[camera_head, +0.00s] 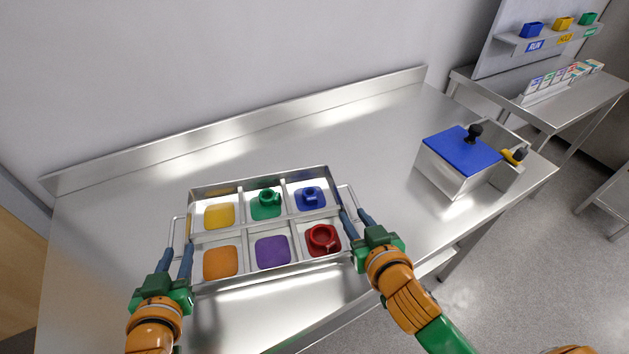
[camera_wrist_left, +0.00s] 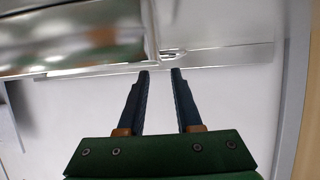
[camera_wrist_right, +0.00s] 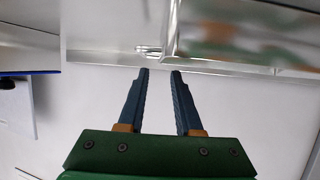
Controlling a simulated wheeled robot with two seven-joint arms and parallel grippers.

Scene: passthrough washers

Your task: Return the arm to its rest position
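A metal tray (camera_head: 262,182) with six compartments sits on the steel table. Its back row has yellow (camera_head: 219,216), green (camera_head: 265,206) and blue pads; its front row has orange (camera_head: 220,263), purple (camera_head: 272,251) and red. A green part, a blue part (camera_head: 311,197) and a red part (camera_head: 322,239) lie in their matching compartments. My left gripper (camera_head: 177,248) is open at the tray's left handle (camera_head: 175,232); my right gripper (camera_head: 351,212) is open at the right handle (camera_head: 347,190). In both wrist views the fingers are apart with nothing between them; the handles show just beyond the tips.
A metal box (camera_head: 451,177) with a blue lid (camera_head: 462,150) and black knob stands at the table's right, beside a yellow part (camera_head: 513,156). A second table (camera_head: 561,104) holds a card rack; colored bins (camera_head: 562,23) sit on a shelf above. The table behind the tray is clear.

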